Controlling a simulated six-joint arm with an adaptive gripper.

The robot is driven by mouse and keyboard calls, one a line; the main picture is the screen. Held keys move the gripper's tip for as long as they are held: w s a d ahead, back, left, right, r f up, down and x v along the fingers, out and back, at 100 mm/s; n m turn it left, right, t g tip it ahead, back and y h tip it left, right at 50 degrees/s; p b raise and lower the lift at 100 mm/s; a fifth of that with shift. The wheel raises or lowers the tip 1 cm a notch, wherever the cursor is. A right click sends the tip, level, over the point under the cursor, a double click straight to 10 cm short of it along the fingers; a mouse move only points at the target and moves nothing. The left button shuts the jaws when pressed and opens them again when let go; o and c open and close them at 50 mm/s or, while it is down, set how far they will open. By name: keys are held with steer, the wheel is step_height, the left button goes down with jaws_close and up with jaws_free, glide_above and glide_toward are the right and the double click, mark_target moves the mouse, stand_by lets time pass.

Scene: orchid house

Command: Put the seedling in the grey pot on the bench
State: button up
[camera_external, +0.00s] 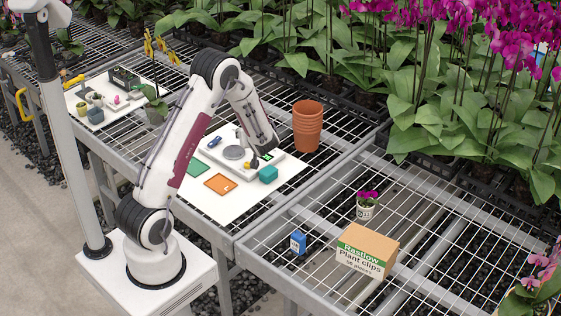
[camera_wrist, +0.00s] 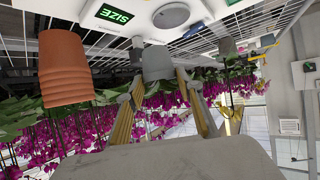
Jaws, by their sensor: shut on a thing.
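In the wrist view, which is upside down, my gripper (camera_wrist: 160,82) has its two fingers on either side of a small grey pot-shaped thing (camera_wrist: 158,60) and is shut on it. I cannot make out a plant in it. In the external view my gripper (camera_external: 255,158) is low over the white tray on the bench, and what it holds is not clear there. Another grey pot (camera_external: 155,116) with green leaves stands on the bench at the left. It seems to show in the wrist view as well (camera_wrist: 228,47). The mesh bench (camera_external: 330,225) has open room at the right.
Stacked terracotta pots (camera_external: 307,127) stand behind my gripper. A plant-clips box (camera_external: 366,251), a blue box (camera_external: 298,243) and a small purple-flowered pot (camera_external: 366,211) stand on the right bench.

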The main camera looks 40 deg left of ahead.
steer(key=s+a+n+g+y, duration=0.1)
steer(key=s+a+n+g, duration=0.2)
steer(key=s, duration=0.7)
steer(key=s+a+n+g+y, duration=0.1)
steer(key=s+a+n+g, duration=0.3)
steer(key=s, duration=0.7)
steer(key=shift+s+f, duration=0.15)
steer(key=shift+f, duration=0.1)
steer(key=shift+f, duration=0.1)
steer(key=shift+f, duration=2.85)
steer(key=shift+f, duration=2.05)
steer(key=shift+f, duration=0.1)
